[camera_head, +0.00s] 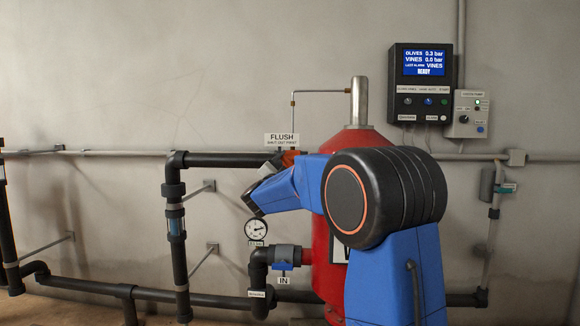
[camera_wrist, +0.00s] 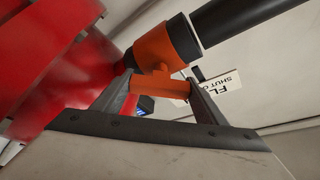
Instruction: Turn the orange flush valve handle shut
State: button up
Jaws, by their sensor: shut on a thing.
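The orange flush valve (camera_head: 290,157) sits beside the red tank, below the FLUSH sign (camera_head: 282,140), partly hidden by my blue arm in the head view. The wrist view shows its orange body (camera_wrist: 166,52) on the black pipe and its orange handle bar (camera_wrist: 160,86) across the jaws. My gripper (camera_wrist: 161,88) is shut on the handle, one grey finger at each end of the bar. In the head view my gripper (camera_head: 271,168) is small and its fingers are hard to make out.
The red tank (camera_head: 356,140) stands close behind my arm and fills the left of the wrist view. A black pipe (camera_head: 225,160) runs left from the valve. A pressure gauge (camera_head: 257,232) and a blue IN valve (camera_head: 284,257) are below. A control box (camera_head: 422,90) hangs upper right.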

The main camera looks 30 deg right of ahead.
jog(key=m+g, duration=0.2)
jog(key=m, duration=0.3)
jog(key=shift+m, duration=0.3)
jog(key=m+g+y, duration=0.1)
jog(key=m, duration=0.3)
jog(key=shift+m+g, duration=0.3)
jog(key=shift+g, duration=0.1)
jog(key=shift+f, duration=0.1)
jog(key=o, duration=1.1)
jog(key=shift+c, duration=0.2)
jog(key=shift+s, duration=0.1)
jog(key=v, duration=1.7)
